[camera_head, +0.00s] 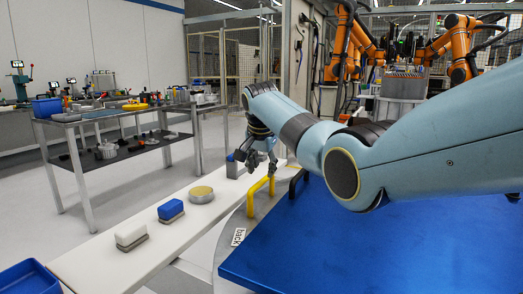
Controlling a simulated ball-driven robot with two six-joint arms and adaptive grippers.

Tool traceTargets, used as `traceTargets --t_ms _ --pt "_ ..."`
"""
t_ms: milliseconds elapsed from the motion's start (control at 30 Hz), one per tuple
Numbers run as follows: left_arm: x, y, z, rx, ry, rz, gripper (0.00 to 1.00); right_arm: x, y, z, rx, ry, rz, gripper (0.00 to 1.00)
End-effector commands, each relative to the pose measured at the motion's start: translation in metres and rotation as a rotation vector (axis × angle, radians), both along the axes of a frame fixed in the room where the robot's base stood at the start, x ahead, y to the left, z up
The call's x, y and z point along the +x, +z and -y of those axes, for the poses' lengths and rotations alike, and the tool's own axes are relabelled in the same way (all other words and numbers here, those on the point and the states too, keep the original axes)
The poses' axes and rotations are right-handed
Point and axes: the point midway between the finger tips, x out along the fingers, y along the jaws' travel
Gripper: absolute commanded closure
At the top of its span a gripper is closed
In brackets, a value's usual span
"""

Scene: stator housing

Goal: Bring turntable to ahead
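The turntable is a grey round disc (232,246) under a large blue plate (370,250). A white label reading "back" (238,237) is on its left rim. A yellow handle (260,190) stands on the rim, and a black handle (296,184) stands to its right. My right gripper (258,168) reaches over from the right and points down at the far end of the yellow handle. Its fingers look spread apart, and one is close to the handle; I cannot tell whether it touches. My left gripper is out of view.
A white bench left of the turntable holds a white block (131,236), a blue block (171,210), a round gold-topped part (201,194) and a grey block (233,167). A blue bin (28,280) is at lower left. Orange robots (345,45) stand behind.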

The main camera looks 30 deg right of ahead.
Motion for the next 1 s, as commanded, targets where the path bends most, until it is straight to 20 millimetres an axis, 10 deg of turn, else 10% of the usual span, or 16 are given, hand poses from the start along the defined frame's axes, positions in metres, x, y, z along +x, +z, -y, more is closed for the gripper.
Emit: traceTargets --t_ms 400,1000 --pt "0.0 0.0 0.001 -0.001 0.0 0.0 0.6 -0.025 0.064 -0.016 0.0 -0.001 0.002 0.6" --pt "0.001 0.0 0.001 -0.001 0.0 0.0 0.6 -0.027 0.067 -0.017 0.0 -0.001 0.0 0.6"
